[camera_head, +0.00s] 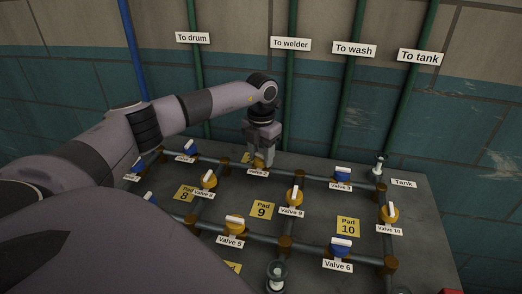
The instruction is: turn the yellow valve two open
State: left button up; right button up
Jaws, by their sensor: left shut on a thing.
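My left gripper (261,160) reaches down at the back middle of the pipe board and is shut on the handle of a yellow valve (258,164). The gripper hides most of this valve and its handle, so I cannot tell the handle's angle. A small label (258,172) sits just in front of it and seems to read Valve 2. My right gripper is not in view.
The grey board (425,215) carries pipes and several other valves. My arm covers the left front. Green wall pipes (345,100) rise behind.

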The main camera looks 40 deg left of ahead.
pick_arm(q)
jog(key=n, duration=0.4)
jog(key=shift+w+r+n, duration=0.1)
jog(key=shift+r+n, duration=0.05)
jog(key=shift+n, duration=0.15)
dwell(0.5)
jog(key=o, duration=1.1)
jog(key=shift+c, duration=0.2)
jog(key=shift+r+b, duration=0.4)
jog(key=shift+r, duration=3.15)
